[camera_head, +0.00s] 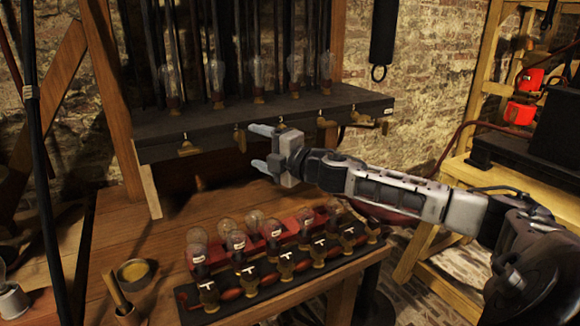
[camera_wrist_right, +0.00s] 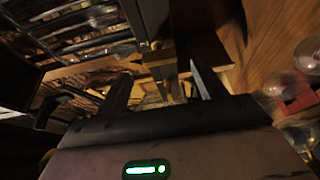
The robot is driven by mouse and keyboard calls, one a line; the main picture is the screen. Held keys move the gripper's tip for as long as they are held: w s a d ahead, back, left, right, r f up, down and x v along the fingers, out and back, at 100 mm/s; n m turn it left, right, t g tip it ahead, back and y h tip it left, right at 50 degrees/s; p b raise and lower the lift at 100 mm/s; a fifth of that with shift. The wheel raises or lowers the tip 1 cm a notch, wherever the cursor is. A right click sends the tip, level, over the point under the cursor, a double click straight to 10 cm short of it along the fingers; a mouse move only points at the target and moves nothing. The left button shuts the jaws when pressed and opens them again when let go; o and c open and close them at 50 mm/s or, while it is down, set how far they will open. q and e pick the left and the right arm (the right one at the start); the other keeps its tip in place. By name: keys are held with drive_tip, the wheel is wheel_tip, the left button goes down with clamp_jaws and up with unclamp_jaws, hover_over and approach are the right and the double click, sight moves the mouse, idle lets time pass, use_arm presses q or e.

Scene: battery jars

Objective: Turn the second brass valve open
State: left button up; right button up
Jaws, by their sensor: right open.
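Several brass valves line the front edge of a dark shelf in the head view. The second brass valve from the left (camera_head: 240,139) hangs just left of my right gripper (camera_head: 256,147). The first valve (camera_head: 187,147) is further left, and others continue to the right. My right gripper points left with its two pale fingers apart and nothing seen held; I cannot tell if it touches the valve. In the right wrist view, the open fingers (camera_wrist_right: 160,75) frame a brass-coloured piece (camera_wrist_right: 158,58), probably a valve. My left gripper is not in view.
The dark shelf (camera_head: 150,150) carries several glass jars. Below, a wooden table (camera_head: 110,235) holds a dark rack (camera_head: 245,304) with glass bulbs and brass taps. A brass bowl (camera_head: 135,272) stands at the left. A wooden post (camera_head: 118,120) rises left of the valves.

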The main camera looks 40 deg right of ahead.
use_arm(q)
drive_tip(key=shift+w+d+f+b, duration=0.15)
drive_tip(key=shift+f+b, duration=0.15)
drive_tip(key=shift+b, duration=0.2)
use_arm(e)
drive_tip(key=s+d, duration=0.1)
drive_tip(key=s, duration=0.8)
drive_tip(key=shift+s+d, duration=0.15)
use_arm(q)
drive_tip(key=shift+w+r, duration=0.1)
